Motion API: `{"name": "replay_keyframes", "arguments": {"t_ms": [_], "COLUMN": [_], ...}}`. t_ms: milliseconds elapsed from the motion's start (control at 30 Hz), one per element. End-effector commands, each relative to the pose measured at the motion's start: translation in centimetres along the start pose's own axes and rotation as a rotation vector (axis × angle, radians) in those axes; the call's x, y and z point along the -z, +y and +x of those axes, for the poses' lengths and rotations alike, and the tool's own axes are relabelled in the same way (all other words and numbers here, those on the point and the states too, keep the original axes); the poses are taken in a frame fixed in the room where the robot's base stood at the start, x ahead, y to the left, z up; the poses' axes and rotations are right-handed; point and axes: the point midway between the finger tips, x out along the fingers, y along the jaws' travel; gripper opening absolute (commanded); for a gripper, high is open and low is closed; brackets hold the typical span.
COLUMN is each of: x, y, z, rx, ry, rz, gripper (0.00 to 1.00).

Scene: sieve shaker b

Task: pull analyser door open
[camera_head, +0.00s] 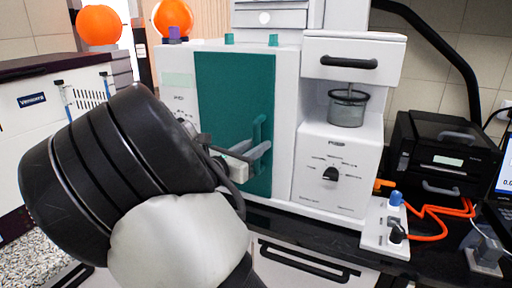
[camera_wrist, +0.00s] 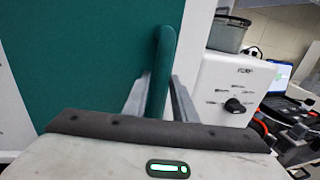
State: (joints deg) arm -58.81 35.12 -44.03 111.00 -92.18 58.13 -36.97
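The analyser's teal door (camera_head: 222,115) is the front panel of a white cabinet and looks flush with it. Its upright teal bar handle (camera_head: 258,130) is on the door's right side. My gripper (camera_head: 262,148) is at the handle, coming from the lower left. In the wrist view the door (camera_wrist: 90,60) fills the left, and the handle (camera_wrist: 161,65) stands between the grey fingers of my gripper (camera_wrist: 160,85). The fingertips look to be against both sides of the handle. My wrist hides the door's lower left in the head view.
A sieve unit (camera_head: 335,165) with a knob and a grey sieve pan (camera_head: 347,108) stands right of the door. A black printer (camera_head: 443,155), orange cables and a laptop are further right. A small control box (camera_head: 385,228) is at the counter's front. Orange balls (camera_head: 98,25) are at the upper left.

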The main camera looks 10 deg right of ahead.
Motion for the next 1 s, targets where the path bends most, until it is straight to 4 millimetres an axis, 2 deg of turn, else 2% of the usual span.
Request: {"name": "replay_keyframes", "arguments": {"t_ms": [300, 433, 467, 767, 1000], "x": [0.0, 0.0, 0.0, -0.1, -0.6], "y": [0.0, 0.0, 0.0, 0.1, 0.3], "z": [0.2, 0.2, 0.2, -0.1, -2.0], "rx": [-0.001, -0.001, -0.001, 0.008, 0.091], "ry": [0.0, 0.0, 0.0, 0.0, 0.001], "rz": [0.0, 0.0, 0.0, 0.0, -0.001], "gripper": [0.23, 0.01, 0.0, 0.0, 0.0]}}
